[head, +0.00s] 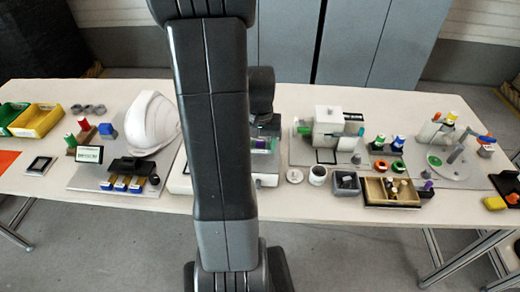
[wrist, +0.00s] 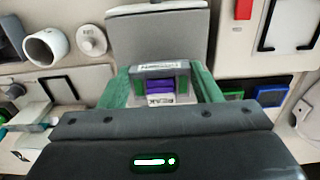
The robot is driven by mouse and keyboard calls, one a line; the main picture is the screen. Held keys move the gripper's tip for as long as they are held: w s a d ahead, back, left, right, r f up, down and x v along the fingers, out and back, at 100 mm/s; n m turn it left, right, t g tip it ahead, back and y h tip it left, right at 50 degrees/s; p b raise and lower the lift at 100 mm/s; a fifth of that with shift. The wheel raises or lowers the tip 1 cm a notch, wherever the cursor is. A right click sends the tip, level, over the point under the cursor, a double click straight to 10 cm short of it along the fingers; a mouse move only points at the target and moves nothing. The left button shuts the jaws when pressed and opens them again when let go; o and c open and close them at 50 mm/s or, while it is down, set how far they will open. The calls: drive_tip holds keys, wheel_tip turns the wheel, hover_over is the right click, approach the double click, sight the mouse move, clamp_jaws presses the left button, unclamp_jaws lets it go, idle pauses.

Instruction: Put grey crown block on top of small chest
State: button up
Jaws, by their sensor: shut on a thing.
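In the wrist view my gripper (wrist: 161,73) has its green fingers closed on the two sides of a grey block (wrist: 160,71). The block carries a pale label with dark lettering, and purple and green show just below it. I take it as the grey crown block. A flat grey slab (wrist: 158,35) lies just beyond it; I cannot tell whether it belongs to the small chest. Whether the block touches anything underneath is unclear. In the head view my own arm covers the middle of the table and hides the block, so I cannot pick out the small chest for sure.
A white helmet shell (head: 152,124) stands left of my arm. To the right are a white disc (head: 294,175), a white cup (head: 317,176), a grey bin (head: 346,184) and a wooden divided tray (head: 391,191). Bare table shows along the front edge.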

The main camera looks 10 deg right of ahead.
sight(260, 147)
drive_tip(key=shift+f, duration=1.15)
drive_tip(key=shift+f, duration=0.1)
drive_tip(key=o, duration=1)
wheel_tip(260, 147, up, 12)
drive_tip(key=shift+r, duration=0.15)
